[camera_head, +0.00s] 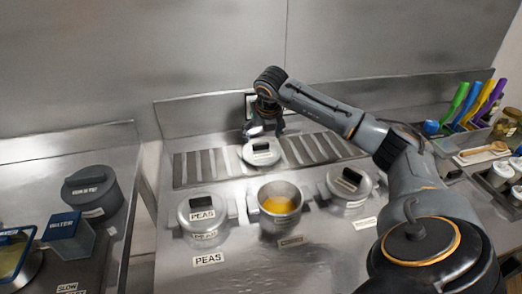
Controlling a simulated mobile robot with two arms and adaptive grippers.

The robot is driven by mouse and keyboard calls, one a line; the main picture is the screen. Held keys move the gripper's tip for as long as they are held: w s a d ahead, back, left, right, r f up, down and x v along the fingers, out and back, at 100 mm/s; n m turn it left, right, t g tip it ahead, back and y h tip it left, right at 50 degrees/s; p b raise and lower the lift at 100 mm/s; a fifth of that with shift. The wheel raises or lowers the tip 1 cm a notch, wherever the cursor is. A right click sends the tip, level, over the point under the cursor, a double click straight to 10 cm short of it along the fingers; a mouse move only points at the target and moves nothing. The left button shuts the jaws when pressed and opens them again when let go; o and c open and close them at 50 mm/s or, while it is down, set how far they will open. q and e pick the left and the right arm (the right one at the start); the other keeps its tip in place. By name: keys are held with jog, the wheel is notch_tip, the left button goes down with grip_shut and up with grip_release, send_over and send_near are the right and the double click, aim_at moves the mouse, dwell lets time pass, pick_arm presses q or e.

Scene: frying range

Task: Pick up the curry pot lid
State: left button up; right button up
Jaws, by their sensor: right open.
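A round pale grey lid (261,153) with a dark handle lies on the slatted metal rack behind the open pot. I cannot tell whether the fingers touch the lid. My left gripper is not in view.
A lidded pot marked PEAS (203,218) stands left of the open pot, another lidded pot (347,188) right of it. A grey pot (91,190) and blue box (68,236) stand far left. Colourful-handled utensils (472,103) and a wooden spoon (484,150) are at right.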

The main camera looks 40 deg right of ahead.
aim_at(261, 145)
jog(key=shift+w+d+f, duration=0.1)
jog(key=shift+w+f, duration=0.2)
jog(key=shift+f, duration=0.25)
jog(key=p+x, duration=0.1)
jog(key=x, duration=0.1)
jog(key=p+x, duration=0.1)
jog(key=x, duration=0.1)
jog(key=shift+w+d+f, duration=0.1)
jog(key=shift+d+f, duration=0.05)
jog(key=shift+d, duration=0.15)
jog(key=shift+w+f, duration=0.1)
jog(key=shift+f, duration=0.2)
jog(key=shift+r, duration=0.1)
jog(key=shift+c, duration=0.6)
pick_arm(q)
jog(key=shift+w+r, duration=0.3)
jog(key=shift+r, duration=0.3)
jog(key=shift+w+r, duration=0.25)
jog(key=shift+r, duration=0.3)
pick_arm(e)
jog(key=c, duration=1.2)
